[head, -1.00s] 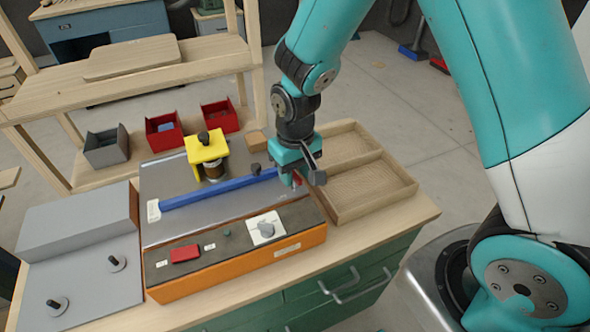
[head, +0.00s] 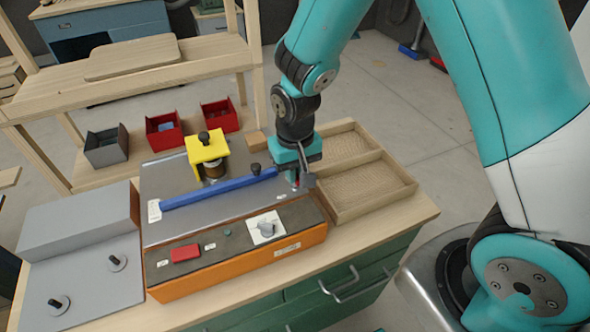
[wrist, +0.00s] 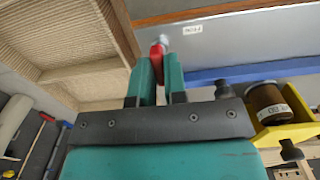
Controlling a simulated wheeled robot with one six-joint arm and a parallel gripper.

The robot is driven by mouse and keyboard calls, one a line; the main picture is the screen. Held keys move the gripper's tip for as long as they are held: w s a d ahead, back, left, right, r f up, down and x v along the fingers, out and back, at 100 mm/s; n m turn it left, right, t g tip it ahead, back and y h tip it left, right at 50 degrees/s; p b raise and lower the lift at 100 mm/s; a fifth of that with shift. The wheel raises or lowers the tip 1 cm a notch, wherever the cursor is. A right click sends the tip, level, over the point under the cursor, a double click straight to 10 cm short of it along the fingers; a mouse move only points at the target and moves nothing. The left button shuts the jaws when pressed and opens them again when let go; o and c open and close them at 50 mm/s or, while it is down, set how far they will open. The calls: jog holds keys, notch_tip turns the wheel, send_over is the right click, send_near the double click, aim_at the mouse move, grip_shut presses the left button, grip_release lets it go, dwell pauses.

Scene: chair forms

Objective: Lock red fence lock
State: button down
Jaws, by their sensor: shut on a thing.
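The red fence lock (wrist: 157,50) shows as a small red piece between my fingertips in the wrist view. In the head view only a sliver of red (head: 296,184) shows at the right end of the blue fence bar (head: 220,188). My gripper (head: 297,179) points down at that end of the bar. In the wrist view my gripper (wrist: 158,70) is shut on the red lock, its teal fingers on either side. The blue bar (wrist: 240,72) lies across the grey plate. The lock's exact position is mostly hidden by my fingers.
A yellow bracket (head: 206,146) with a dark knob stands behind the bar. A wooden tray (head: 372,190) lies close at the right. An orange-fronted control panel (head: 238,262) is in front. Red bins (head: 164,132) stand at the back left.

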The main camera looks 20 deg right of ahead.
jog(key=c, duration=1.2)
grip_release()
jog(key=shift+o, duration=0.2)
notch_tip(320, 180, up, 18)
jog(key=shift+f+b, duration=0.25)
jog(key=shift+b, duration=0.1)
jog(key=s+a+r+n+y, duration=0.1)
jog(key=s+a+n+y, duration=0.1)
jog(key=s, duration=0.7)
jog(key=s+a+r+n+y, duration=0.2)
jog(key=s+n, duration=0.3)
jog(key=s, duration=0.4)
jog(key=shift+s, duration=0.35)
